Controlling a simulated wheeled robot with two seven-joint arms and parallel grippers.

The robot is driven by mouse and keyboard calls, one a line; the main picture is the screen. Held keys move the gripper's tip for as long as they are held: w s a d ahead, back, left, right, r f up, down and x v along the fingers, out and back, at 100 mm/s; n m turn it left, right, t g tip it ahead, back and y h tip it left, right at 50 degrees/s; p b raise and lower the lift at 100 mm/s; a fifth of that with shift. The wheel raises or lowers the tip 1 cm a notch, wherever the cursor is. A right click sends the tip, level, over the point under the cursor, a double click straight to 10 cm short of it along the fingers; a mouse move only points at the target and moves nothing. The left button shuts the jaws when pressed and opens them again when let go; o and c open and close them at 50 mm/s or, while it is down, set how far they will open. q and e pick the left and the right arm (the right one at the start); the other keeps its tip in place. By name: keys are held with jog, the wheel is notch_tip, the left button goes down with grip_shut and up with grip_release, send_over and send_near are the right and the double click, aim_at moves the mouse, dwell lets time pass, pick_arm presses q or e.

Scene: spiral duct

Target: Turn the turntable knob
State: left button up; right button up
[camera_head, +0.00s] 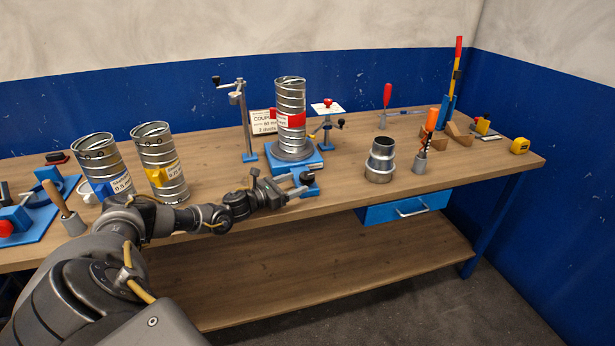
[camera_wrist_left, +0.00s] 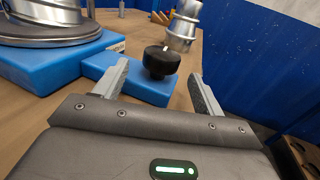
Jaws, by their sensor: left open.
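The turntable (camera_head: 293,158) has a blue base and a round metal plate carrying a spiral duct (camera_head: 291,100) with a red band. Its black knob (camera_head: 307,177) sits on a small blue block at the front; in the left wrist view the knob (camera_wrist_left: 160,62) stands upright. My left gripper (camera_head: 297,184) reaches in from the left, just in front of the turntable. In the left wrist view its open fingers (camera_wrist_left: 159,74) point toward the knob, which appears between the fingertips. My right gripper is not in view.
Two ducts (camera_head: 160,165) with yellow and blue tags stand at left, behind my arm. A metal reducer (camera_head: 380,160) stands right of the turntable. A metal post (camera_head: 243,120) and a small crank stand (camera_head: 328,130) are behind. A blue drawer (camera_head: 405,206) hangs under the bench edge.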

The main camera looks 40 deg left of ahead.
aim_at(307, 178)
pick_arm(q)
jog(key=x, duration=0.4)
jog(key=shift+w+r+p, duration=0.15)
jog(key=shift+p, duration=0.15)
jog(key=shift+w+d, duration=0.3)
jog(key=shift+w, duration=0.35)
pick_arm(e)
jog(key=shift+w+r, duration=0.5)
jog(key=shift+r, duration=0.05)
pick_arm(q)
jog(key=shift+c, duration=0.4)
